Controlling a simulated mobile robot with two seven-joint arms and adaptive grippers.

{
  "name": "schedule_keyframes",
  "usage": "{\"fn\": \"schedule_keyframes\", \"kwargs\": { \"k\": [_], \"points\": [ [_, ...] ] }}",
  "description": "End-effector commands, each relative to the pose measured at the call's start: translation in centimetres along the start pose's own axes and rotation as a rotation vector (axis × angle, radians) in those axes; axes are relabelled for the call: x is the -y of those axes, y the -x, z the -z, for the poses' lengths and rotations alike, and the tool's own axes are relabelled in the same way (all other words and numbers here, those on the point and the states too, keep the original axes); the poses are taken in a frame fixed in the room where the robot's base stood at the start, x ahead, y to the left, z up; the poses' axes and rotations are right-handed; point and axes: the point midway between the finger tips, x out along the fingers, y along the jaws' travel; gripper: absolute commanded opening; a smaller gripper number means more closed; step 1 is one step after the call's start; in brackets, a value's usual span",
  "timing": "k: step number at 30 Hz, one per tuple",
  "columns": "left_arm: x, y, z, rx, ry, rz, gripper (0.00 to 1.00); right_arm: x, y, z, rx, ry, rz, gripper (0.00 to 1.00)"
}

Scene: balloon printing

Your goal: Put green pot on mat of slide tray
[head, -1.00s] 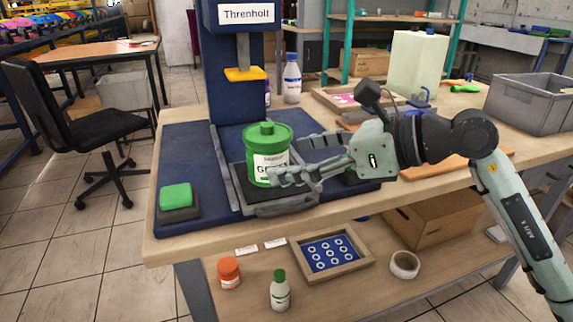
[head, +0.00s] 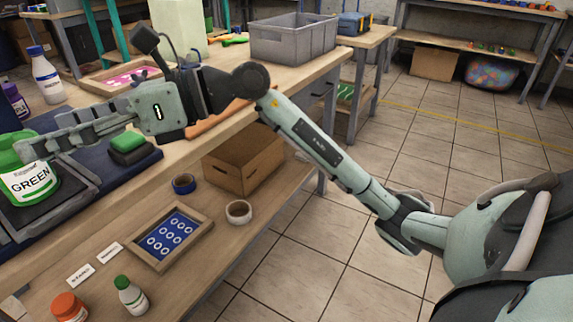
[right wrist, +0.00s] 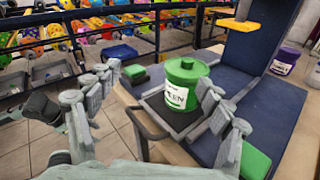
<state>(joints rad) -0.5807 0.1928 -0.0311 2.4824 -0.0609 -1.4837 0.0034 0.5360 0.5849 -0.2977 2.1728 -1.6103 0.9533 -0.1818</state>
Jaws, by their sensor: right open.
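The green pot (head: 28,183), lidded and labelled "GREEN", stands upright on the dark mat (head: 50,206) of the slide tray (head: 90,183), at the left edge of the head view and partly cut off. In the right wrist view the pot (right wrist: 180,70) shows whole, on the tray (right wrist: 147,122). My right gripper (head: 40,138) is open beside the pot. In the right wrist view its fingers (right wrist: 155,82) are spread wide, and one overlaps the pot's right side in the picture; contact cannot be told. My left gripper is out of view.
A grey crate (head: 293,40) and white bottle (head: 46,75) stand farther back on the bench. The lower shelf holds a framed blue panel (head: 170,236), tape rolls and small bottles.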

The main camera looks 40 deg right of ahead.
Motion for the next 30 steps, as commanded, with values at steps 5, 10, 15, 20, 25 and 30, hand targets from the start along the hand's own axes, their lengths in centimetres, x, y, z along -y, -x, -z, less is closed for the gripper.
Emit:
{"fn": "schedule_keyframes", "kwargs": {
  "k": [5,10,15,20,25,30],
  "points": [
    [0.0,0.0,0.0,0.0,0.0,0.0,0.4,-1.4,3.6,-6.0,0.593,-0.509,-0.137,0.8],
    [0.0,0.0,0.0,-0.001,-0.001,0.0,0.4,6.9,12.6,-3.9,1.154,-1.116,-0.034,0.8],
    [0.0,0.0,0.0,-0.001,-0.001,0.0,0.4,13.5,19.8,10.2,1.577,-1.698,0.293,0.8],
    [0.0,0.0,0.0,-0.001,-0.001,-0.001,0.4,11.7,23.1,25.6,1.797,-2.128,0.722,0.8],
    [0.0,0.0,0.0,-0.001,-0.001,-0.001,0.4,4.8,24.5,37.0,-1.711,2.223,-1.084,0.8],
    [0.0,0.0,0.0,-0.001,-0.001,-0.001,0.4,-0.1,24.9,41.5,-1.505,2.073,-1.179,0.8]
  ]
}}
